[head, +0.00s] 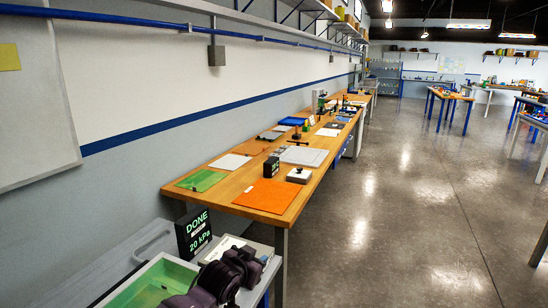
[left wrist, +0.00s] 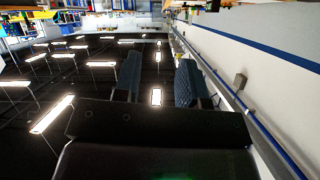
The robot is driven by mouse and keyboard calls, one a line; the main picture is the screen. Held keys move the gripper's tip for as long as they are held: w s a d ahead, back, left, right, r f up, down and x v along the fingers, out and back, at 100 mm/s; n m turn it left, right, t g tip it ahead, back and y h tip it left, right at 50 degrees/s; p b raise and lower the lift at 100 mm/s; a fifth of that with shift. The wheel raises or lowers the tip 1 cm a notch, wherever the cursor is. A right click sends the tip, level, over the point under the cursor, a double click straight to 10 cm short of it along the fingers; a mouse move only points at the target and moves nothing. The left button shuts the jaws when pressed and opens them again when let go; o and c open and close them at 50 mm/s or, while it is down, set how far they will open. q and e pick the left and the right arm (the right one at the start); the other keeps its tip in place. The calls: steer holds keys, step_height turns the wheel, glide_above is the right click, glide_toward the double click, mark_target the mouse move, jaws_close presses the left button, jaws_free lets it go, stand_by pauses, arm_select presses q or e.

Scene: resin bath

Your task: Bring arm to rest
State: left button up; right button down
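The left wrist view shows my left gripper (left wrist: 158,75) with its two dark, ridged fingers apart and nothing between them. In the head view, dark parts of my left arm are low at the bottom, over the right end of a grey bath with a green inside (head: 150,284). The fingertips cannot be made out there. A black display (head: 194,234) behind the bath reads "DONE" and "20 kPa". My right gripper is in neither view.
A long wooden bench (head: 232,191) along the left wall holds an orange mat (head: 267,195), a green mat (head: 202,180), a small black display (head: 271,167) and several trays. The grey floor (head: 400,200) to the right is clear. More tables stand farther back.

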arm_select(q)
steer(key=s+a+f+n+y, duration=0.2)
steer(key=s+a+f, duration=0.4)
steer(key=s, duration=0.5)
steer(key=s+a+f+n+y, duration=0.1)
steer(key=s+a+f+n, duration=0.1)
steer(key=s+a+f, duration=0.5)
steer(key=s+a+f+n+y, duration=0.1)
steer(key=s+a+f, duration=0.5)
steer(key=s, duration=1.1)
steer(key=shift+s+a+f+n+g+y, duration=0.15)
steer(key=shift+a+y, duration=0.25)
steer(key=shift+a, duration=0.5)
steer(key=shift+a+f+n+g+y, duration=0.15)
steer(key=shift+a+n+y, duration=0.2)
steer(key=shift+a, duration=0.55)
